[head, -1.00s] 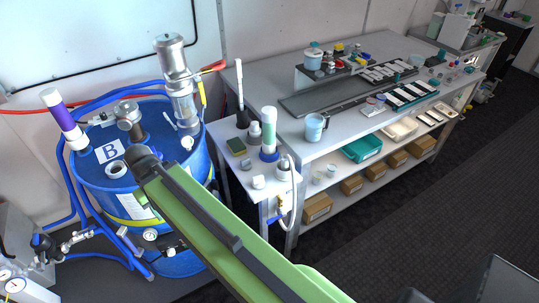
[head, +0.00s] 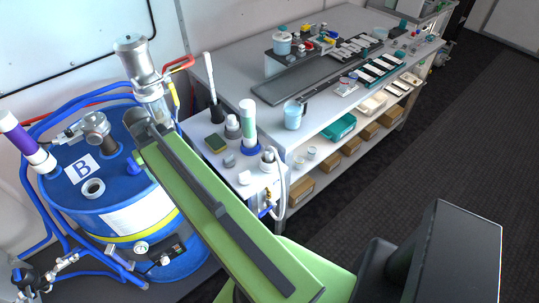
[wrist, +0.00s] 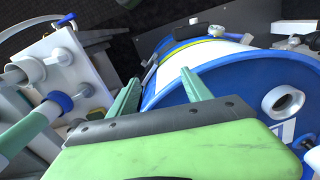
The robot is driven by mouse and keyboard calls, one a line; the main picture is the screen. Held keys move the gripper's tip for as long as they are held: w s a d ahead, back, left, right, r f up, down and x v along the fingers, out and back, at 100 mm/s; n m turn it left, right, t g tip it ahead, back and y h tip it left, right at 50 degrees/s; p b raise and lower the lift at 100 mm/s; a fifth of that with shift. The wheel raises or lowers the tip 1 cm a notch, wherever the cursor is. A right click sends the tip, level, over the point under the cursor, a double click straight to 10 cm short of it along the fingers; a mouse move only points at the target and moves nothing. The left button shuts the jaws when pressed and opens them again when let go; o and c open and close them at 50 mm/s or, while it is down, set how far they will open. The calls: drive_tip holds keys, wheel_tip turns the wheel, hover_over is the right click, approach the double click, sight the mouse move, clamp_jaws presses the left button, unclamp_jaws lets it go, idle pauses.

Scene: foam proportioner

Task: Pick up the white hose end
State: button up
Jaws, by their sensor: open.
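The white hose (head: 283,178) arches over the right edge of a small white side table (head: 232,172) and hangs down its side in the head view. Its lower end is small and hard to make out there. I cannot single out the hose end in the wrist view. My gripper (wrist: 160,78) is open and empty in the wrist view, its two green fingers apart beside the blue drum (wrist: 230,75). In the head view my green arm reaches toward the drum, left of the hose, and hides part of the drum and the side table.
The blue drum (head: 75,204) has blue hoses around it and a clear-bodied pump (head: 147,80) on top. Bottles (head: 249,127) stand on the side table. A long grey workbench (head: 326,115) with trays stands behind. Dark floor (head: 400,165) is open at right.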

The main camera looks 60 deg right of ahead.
drive_tip(key=s+d+r+m+p, duration=0.2)
drive_tip(key=s+d+m, duration=0.1)
drive_tip(key=d, duration=0.6)
drive_tip(key=s+d+r+m+p, duration=0.1)
drive_tip(key=s+d+r+m, duration=0.15)
drive_tip(key=d, duration=0.55)
wheel_tip(320, 180, up, 3)
drive_tip(key=m+p, duration=0.3)
drive_tip(key=m, duration=0.3)
hover_over(269, 149)
drive_tip(key=f+b, duration=1.2)
drive_tip(key=shift+w+d+f+b, duration=0.2)
drive_tip(key=shift+d+f+b, duration=0.1)
drive_tip(key=shift+r, duration=0.1)
drive_tip(key=f+b, duration=0.5)
drive_tip(key=shift+s+a+f, duration=0.2)
drive_tip(key=shift+a, duration=0.05)
drive_tip(key=shift+r, duration=0.2)
drive_tip(key=shift+c, duration=0.2)
clamp_jaws()
